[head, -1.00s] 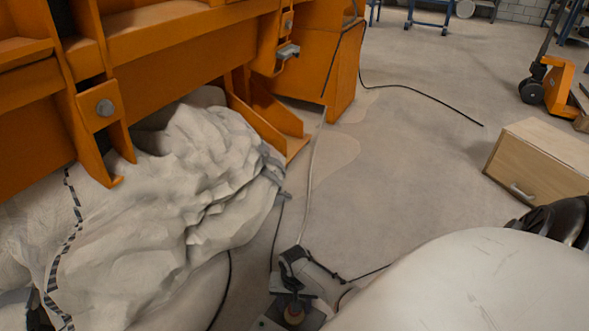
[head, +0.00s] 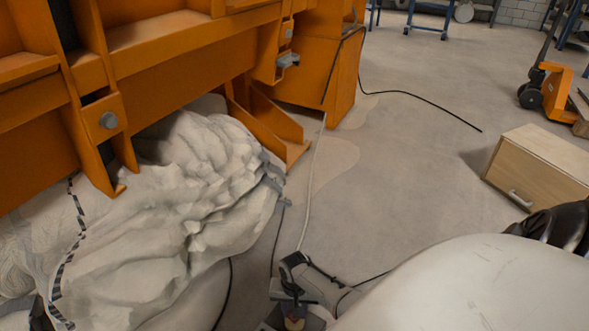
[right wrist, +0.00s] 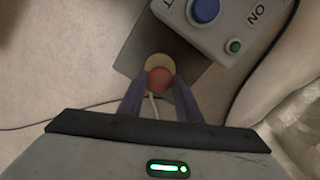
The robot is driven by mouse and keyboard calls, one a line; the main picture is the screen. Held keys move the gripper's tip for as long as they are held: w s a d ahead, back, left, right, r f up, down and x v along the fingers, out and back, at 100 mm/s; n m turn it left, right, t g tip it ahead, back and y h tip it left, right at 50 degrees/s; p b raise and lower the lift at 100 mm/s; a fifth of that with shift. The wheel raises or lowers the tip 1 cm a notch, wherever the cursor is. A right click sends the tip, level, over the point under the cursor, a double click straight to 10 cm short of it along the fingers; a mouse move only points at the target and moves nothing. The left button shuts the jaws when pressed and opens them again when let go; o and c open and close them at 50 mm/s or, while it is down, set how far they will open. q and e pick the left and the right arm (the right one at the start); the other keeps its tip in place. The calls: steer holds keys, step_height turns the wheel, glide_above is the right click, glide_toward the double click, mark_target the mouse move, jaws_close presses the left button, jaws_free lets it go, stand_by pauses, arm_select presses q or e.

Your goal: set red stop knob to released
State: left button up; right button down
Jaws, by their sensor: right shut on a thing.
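The red stop knob (right wrist: 160,78) is a small round red cap on a pale yellow collar (right wrist: 158,62) in the right wrist view. It sits on a dark grey plate (right wrist: 189,67). My right gripper (right wrist: 160,88) has its two purple-grey fingers on either side of the knob and is shut on it. The fingers hide part of the knob's sides. In the head view the area around the knob is small and partly cut off at the bottom edge. My left gripper is not in view.
A grey control box (right wrist: 229,25) with a blue button (right wrist: 203,10) and a green button (right wrist: 234,46) stands beside the plate. A large orange frame (head: 200,85) and a crumpled white sheet (head: 190,200) lie left. Cables cross the floor. A wooden box (head: 540,165) stands right.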

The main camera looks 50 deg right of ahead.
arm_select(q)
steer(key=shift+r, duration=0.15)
arm_select(e)
steer(key=c, duration=1.3)
jaws_free()
steer(key=shift+r, duration=0.15)
steer(key=shift+o, duration=0.2)
steer(key=shift+r, duration=0.3)
step_height(320, 180, up, 3)
steer(key=p, duration=0.2)
steer(key=shift+f+p, duration=0.1)
steer(key=shift+p, duration=0.2)
arm_select(q)
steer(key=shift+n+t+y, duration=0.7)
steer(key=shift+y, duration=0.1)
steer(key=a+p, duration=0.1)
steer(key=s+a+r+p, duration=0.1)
steer(key=p, duration=0.1)
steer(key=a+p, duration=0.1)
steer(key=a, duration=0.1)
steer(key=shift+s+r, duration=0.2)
arm_select(e)
step_height(320, 180, up, 7)
